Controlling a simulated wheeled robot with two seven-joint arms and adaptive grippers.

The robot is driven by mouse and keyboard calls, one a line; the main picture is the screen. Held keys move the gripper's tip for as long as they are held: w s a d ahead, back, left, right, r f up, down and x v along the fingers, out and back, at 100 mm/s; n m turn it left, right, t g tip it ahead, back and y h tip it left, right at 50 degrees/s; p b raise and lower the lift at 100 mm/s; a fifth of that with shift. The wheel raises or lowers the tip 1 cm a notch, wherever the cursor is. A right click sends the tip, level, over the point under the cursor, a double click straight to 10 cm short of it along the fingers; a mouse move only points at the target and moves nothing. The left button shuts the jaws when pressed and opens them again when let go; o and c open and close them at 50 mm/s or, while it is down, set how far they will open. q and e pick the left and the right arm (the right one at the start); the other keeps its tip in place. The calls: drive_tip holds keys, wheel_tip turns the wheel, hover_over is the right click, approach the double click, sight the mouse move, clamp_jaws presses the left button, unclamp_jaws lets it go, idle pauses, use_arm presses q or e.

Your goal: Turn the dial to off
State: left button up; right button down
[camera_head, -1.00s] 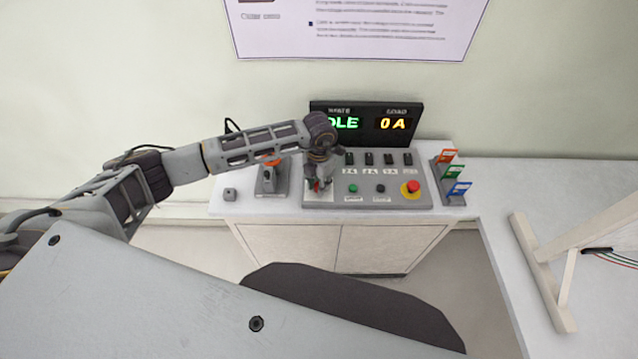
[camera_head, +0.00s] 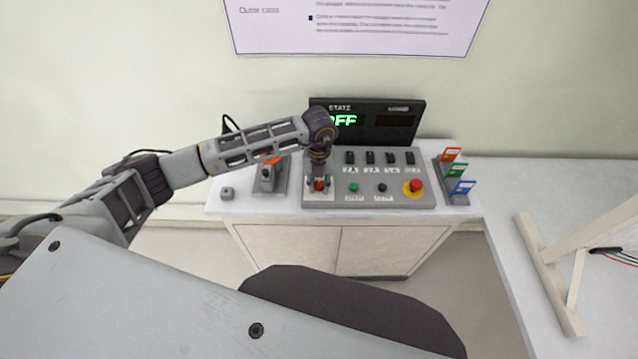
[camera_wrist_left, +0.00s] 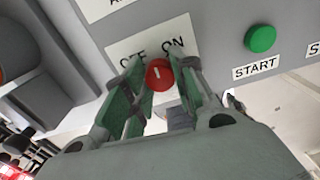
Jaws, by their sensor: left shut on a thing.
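The red dial (camera_wrist_left: 158,75) sits on a white plate with OFF and ON labels on the grey control panel (camera_head: 390,195). A short white mark shows on its face; I cannot tell exactly which label it points to. The dial also shows in the head view (camera_head: 319,185). My left gripper (camera_head: 319,181) reaches down over it, with its green-padded fingers shut on the dial from both sides. The state display (camera_head: 343,120) shows green text ending in "FF", its start hidden by my wrist; the load display is dark. My right gripper is not in view.
The panel also carries several black switches (camera_head: 370,158), a green START button (camera_wrist_left: 261,39), a black button (camera_head: 382,188) and a red emergency knob (camera_head: 414,186). Coloured tags (camera_head: 456,172) stand to the right. An orange-topped device (camera_head: 268,178) stands close on the left.

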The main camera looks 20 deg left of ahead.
sight(320, 184)
use_arm(q)
drive_tip(key=n+b, duration=0.1)
drive_tip(key=n, duration=0.4)
drive_tip(key=shift+n, duration=2.2)
drive_tip(key=shift+r, duration=0.1)
drive_tip(key=o, duration=1.1)
drive_tip(key=shift+c, duration=0.2)
wheel_tip(320, 184, up, 12)
drive_tip(key=shift+d, duration=0.1)
